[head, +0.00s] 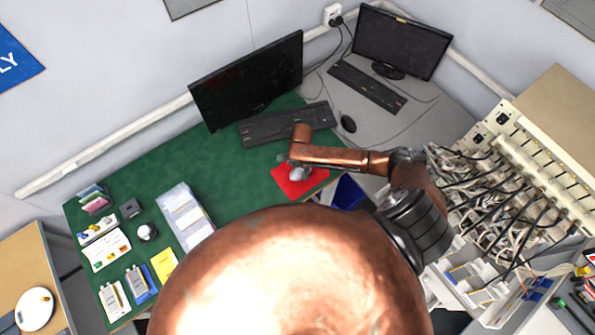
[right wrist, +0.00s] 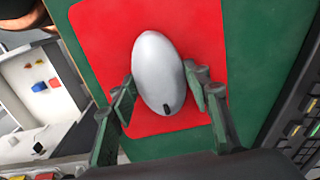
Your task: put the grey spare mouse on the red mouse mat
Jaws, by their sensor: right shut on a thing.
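The grey spare mouse (right wrist: 158,70) is a smooth pale grey oval with a small dark mark at its near end. It also shows in the head view (head: 299,174), partly under my arm. My right gripper (right wrist: 163,92) is shut on it, one finger along each side. Mouse and gripper are over the red mouse mat (right wrist: 95,30), which lies on the green desk mat; its red also shows in the head view (head: 290,188). Whether the mouse touches the mat I cannot tell. My left gripper is in neither view.
A black keyboard (head: 268,127) and a monitor (head: 250,82) stand behind the red mat. A dark mouse (head: 348,123) lies to the right on the grey desk. A rack of cables (head: 490,195) stands at the right. Pouches and small items lie on the green mat's left part.

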